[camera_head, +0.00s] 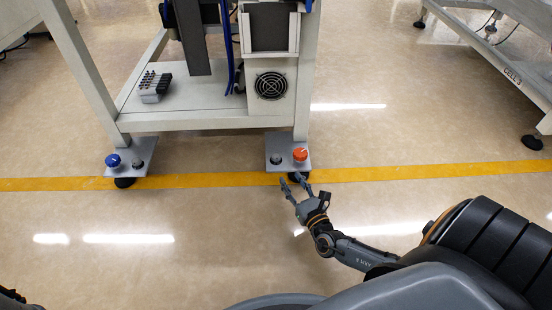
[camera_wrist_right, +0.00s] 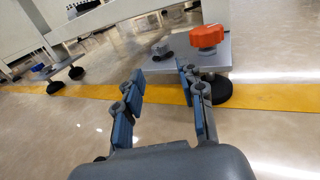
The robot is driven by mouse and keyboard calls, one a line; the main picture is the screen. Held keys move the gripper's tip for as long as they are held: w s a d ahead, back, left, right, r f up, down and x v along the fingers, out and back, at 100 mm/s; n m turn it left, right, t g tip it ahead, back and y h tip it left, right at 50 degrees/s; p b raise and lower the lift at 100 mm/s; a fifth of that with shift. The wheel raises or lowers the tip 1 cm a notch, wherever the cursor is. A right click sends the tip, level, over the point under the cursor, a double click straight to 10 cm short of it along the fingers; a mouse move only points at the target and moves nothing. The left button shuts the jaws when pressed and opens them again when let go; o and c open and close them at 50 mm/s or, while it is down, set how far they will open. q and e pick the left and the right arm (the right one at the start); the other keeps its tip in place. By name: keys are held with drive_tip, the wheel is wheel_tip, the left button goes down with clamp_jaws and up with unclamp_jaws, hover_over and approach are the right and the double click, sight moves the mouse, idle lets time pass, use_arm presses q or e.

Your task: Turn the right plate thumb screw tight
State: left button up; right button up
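The right plate (camera_head: 288,166) is a grey foot plate under the right leg of the machine frame. An orange-red lobed thumb screw (camera_head: 300,155) stands on it, and it also shows in the right wrist view (camera_wrist_right: 207,37). A smaller dark grey knob (camera_head: 277,159) sits to its left. My right gripper (camera_head: 294,180) is open and empty just in front of the plate, below the orange-red screw. In the right wrist view its fingers (camera_wrist_right: 160,82) are spread, with the screw beyond and above the right finger. A dark piece of my left arm barely shows at the lower left corner.
A left plate (camera_head: 146,148) carries a blue knob (camera_head: 113,160) and a dark knob. A black round foot (camera_wrist_right: 221,90) is beneath the right plate, close to the right finger. The frame's shelf (camera_head: 200,105) overhangs behind. The floor in front is clear, crossed by a yellow line (camera_head: 420,172).

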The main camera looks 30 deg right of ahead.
sight(278, 161)
drive_tip(key=w+b, duration=0.1)
drive_tip(key=w, duration=0.2)
drive_tip(key=w+d+b, duration=0.1)
drive_tip(key=w+b, duration=0.1)
drive_tip(key=w, duration=0.2)
drive_tip(key=w+b, duration=0.2)
drive_tip(key=w, duration=0.2)
drive_tip(key=shift+d+f, duration=0.2)
drive_tip(key=shift+d, duration=0.15)
drive_tip(key=shift+w+r, duration=0.1)
drive_tip(key=shift+w, duration=0.3)
drive_tip(key=shift+d, duration=0.1)
